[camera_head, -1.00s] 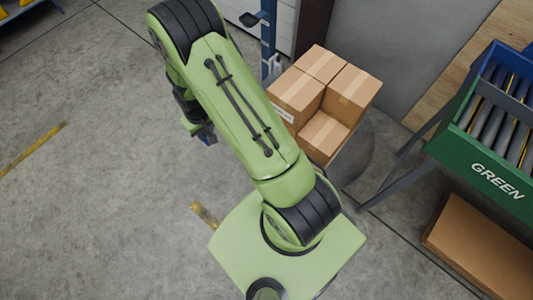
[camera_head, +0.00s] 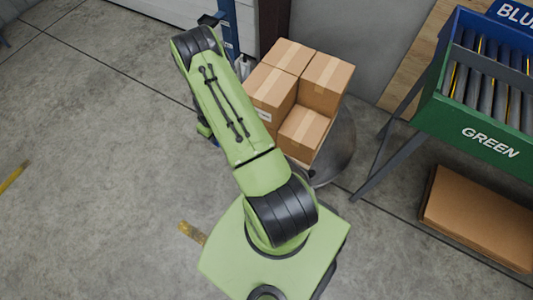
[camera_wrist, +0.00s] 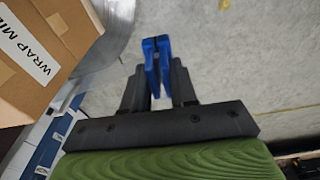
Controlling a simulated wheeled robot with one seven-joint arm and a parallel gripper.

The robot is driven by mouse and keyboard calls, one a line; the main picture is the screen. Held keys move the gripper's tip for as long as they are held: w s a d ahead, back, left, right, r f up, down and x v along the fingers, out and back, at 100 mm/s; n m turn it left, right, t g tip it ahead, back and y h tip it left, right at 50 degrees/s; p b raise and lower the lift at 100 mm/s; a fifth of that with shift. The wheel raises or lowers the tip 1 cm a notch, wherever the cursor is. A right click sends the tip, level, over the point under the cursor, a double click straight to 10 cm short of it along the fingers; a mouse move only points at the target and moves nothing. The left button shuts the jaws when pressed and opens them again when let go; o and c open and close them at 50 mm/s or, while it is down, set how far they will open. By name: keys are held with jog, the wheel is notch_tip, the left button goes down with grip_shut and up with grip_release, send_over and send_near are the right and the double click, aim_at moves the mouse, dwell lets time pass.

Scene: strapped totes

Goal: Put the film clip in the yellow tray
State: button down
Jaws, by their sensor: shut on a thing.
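My gripper (camera_wrist: 157,80) is shut on a blue clip, the film clip (camera_wrist: 149,50), in the wrist view. The clip stands up between the two dark fingers, above bare grey floor. In the head view my green arm hides most of the gripper; only a bit of it shows at the arm's left side. No yellow tray shows in the current frames.
Stacked cardboard boxes (camera_head: 305,128) stand right of my arm; one with a "WRAP" label (camera_wrist: 25,45) is close in the wrist view. A green-sided roller stand (camera_head: 480,140) is at right, with a flat brown carton (camera_head: 480,215) below. Floor at left is clear.

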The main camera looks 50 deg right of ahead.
jog(key=s+d+f+b, duration=0.2)
jog(key=s+d+f, duration=0.25)
jog(key=f, duration=0.35)
jog(key=s+d+f+b, duration=0.3)
jog(key=s+d+f, duration=0.15)
jog(key=f, duration=0.35)
jog(key=s+d+f+b, duration=0.2)
jog(key=s+d+f, duration=0.25)
jog(key=f, duration=0.25)
jog(key=shift+n, duration=0.3)
jog(key=f+b, duration=0.1)
jog(key=f, duration=0.2)
jog(key=f+b, duration=0.2)
jog(key=f, duration=0.2)
jog(key=d+f+b, duration=0.1)
jog(key=f, duration=0.2)
jog(key=shift+w+f+b, duration=0.15)
jog(key=shift+w+b, duration=0.05)
jog(key=shift+b, duration=0.15)
jog(key=shift+f, duration=0.15)
jog(key=c, duration=0.9)
grip_release()
jog(key=r+p, duration=0.1)
jog(key=r, duration=0.3)
jog(key=s+r+p, duration=0.1)
jog(key=r+p, duration=0.1)
jog(key=r, duration=0.2)
jog(key=r+p, duration=0.2)
jog(key=r, duration=0.2)
jog(key=shift+s+r, duration=0.2)
